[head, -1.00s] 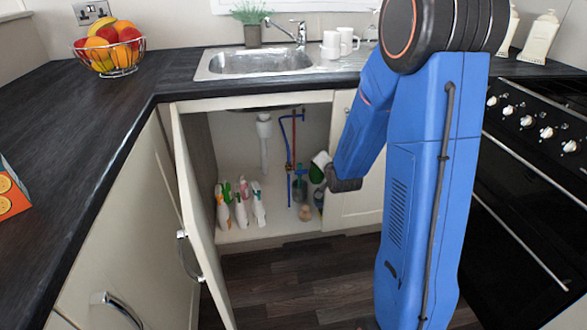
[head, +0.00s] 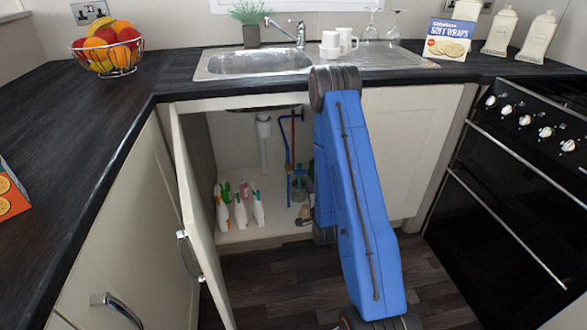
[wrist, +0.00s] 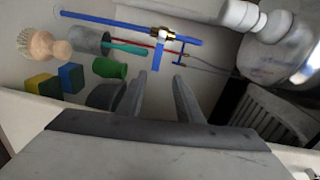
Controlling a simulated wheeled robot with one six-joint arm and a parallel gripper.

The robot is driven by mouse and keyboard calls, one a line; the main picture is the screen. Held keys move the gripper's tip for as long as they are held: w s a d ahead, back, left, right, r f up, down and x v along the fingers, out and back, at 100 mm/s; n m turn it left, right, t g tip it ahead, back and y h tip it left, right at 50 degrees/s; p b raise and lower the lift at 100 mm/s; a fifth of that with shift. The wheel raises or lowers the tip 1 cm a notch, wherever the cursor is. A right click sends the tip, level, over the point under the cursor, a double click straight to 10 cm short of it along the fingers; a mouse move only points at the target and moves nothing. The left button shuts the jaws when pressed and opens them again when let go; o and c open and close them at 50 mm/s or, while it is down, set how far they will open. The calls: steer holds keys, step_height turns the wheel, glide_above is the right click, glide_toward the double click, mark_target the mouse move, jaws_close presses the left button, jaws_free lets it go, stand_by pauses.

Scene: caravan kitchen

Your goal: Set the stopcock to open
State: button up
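The stopcock (wrist: 163,36) is a brass fitting on a blue pipe (wrist: 110,22) in the wrist view. Its flat blue lever (wrist: 157,56) sticks out crosswise to the pipe, toward my gripper. My gripper (wrist: 159,80) is open and empty. Its two fingers point at the lever, which shows just beyond and between the fingertips; I see no contact. In the head view my arm reaches into the open cupboard under the sink and hides the gripper. The blue pipe (head: 282,130) shows there left of my arm, but the stopcock is too small to make out clearly.
A red pipe with a blue crosspiece (wrist: 180,53) runs close by.

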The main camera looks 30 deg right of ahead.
mark_target(300, 172)
steer(key=shift+m+t, duration=0.3)
steer(key=shift+m, duration=0.1)
steer(key=x, duration=0.5)
steer(key=f+x, duration=0.1)
steer(key=x, duration=1)
steer(key=shift+w+f, duration=0.25)
steer(key=shift+w, duration=0.1)
jaws_close()
